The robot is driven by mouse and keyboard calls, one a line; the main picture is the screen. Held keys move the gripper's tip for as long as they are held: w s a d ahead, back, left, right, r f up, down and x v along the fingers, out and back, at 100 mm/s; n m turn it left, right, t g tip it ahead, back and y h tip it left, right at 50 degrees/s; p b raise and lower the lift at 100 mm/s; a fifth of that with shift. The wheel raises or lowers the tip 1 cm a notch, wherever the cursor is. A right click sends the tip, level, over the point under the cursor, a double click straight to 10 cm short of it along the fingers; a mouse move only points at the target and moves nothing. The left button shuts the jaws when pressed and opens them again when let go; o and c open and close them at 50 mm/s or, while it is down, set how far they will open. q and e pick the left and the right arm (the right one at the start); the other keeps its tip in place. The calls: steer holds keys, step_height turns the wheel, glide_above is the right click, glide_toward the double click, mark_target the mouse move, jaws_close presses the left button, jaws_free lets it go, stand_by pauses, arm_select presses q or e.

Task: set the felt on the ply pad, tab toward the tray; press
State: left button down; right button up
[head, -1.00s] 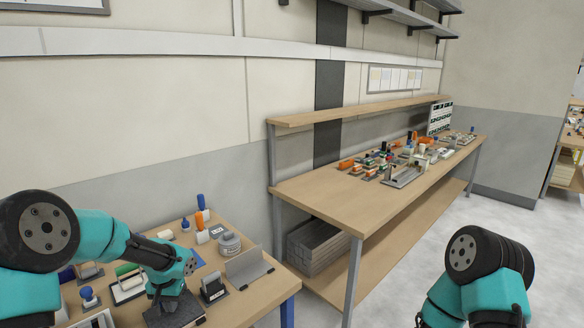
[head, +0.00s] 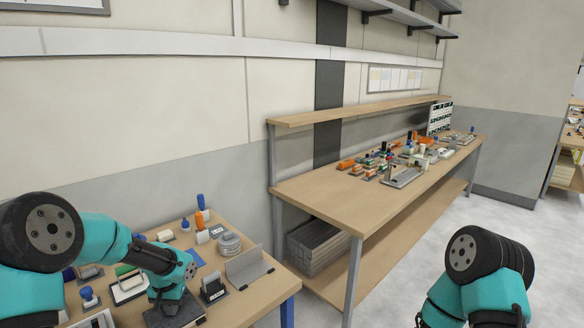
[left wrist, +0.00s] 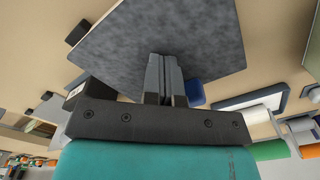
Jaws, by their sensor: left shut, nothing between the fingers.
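The felt (head: 185,316) is a dark grey mottled sheet lying flat on the near-left table. It fills much of the upper left wrist view (left wrist: 130,42). My left gripper (left wrist: 165,58) is shut and empty, its fingertips over the felt's middle; I cannot tell whether they touch it. In the head view the left gripper (head: 168,298) points down at the felt. A small black tab (left wrist: 78,32) shows at one felt edge. No ply pad is visible; the felt may hide it. I cannot tell which item is the tray. My right gripper is out of view.
A black block (head: 213,289) and a grey angled plate (head: 249,267) stand right of the felt. Bottles and a grey round container (head: 229,243) stand behind. A longer workbench (head: 330,200) with many parts stands to the right.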

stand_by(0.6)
arm_select(q)
steer(key=shift+r, duration=1.45)
steer(key=shift+r, duration=2)
